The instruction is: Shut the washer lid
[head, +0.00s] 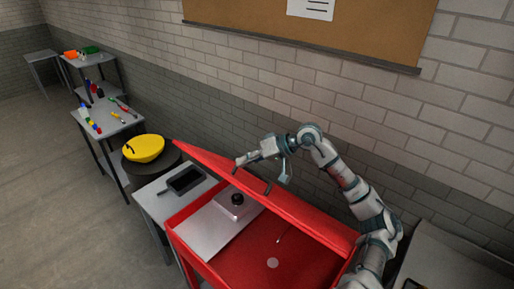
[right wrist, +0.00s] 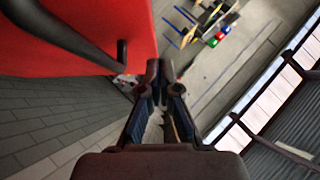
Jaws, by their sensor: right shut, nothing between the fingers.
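The red washer (head: 178,232) stands at the lower middle of the head view. Its red lid (head: 310,222) is raised at a tilt above the open basin, with a dark handle (head: 236,165) on its face. My right gripper (head: 239,161) is at the lid's upper part, near the handle; contact cannot be told. In the right wrist view its fingertips (right wrist: 160,66) are together and empty. There the red lid (right wrist: 130,25) and the dark bar handle (right wrist: 65,32) lie to the left of the fingers. My left gripper is not in view.
A brick wall (head: 290,110) is close behind.

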